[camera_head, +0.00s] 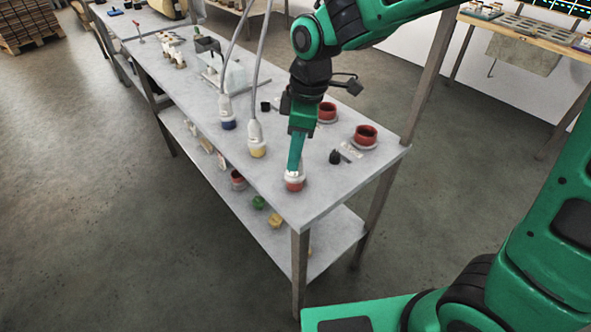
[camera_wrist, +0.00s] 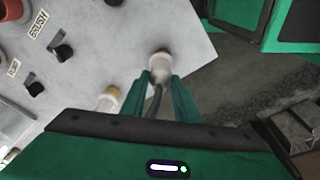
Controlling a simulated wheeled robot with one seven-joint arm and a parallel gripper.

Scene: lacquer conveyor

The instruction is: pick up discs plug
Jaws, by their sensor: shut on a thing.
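My gripper (camera_head: 296,166) points down near the front corner of the grey table. It is shut on a white plug with a red end (camera_head: 294,185). In the wrist view, the plug (camera_wrist: 160,66) sits between the tips of the two green fingers, and a grey cable runs back from it between them. I cannot tell whether its red end touches the tabletop. A white plug with a yellow end (camera_head: 257,145) and one with a blue end (camera_head: 228,118) stand to the left, each with a hanging cable.
Red round sockets (camera_head: 365,136) and (camera_head: 327,113) stand on the tabletop (camera_head: 328,196) to the right. A black switch (camera_head: 335,157) with a label lies between. The wrist view shows a "BRUSH" label (camera_wrist: 38,24). A lower shelf (camera_head: 235,205) holds colored parts.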

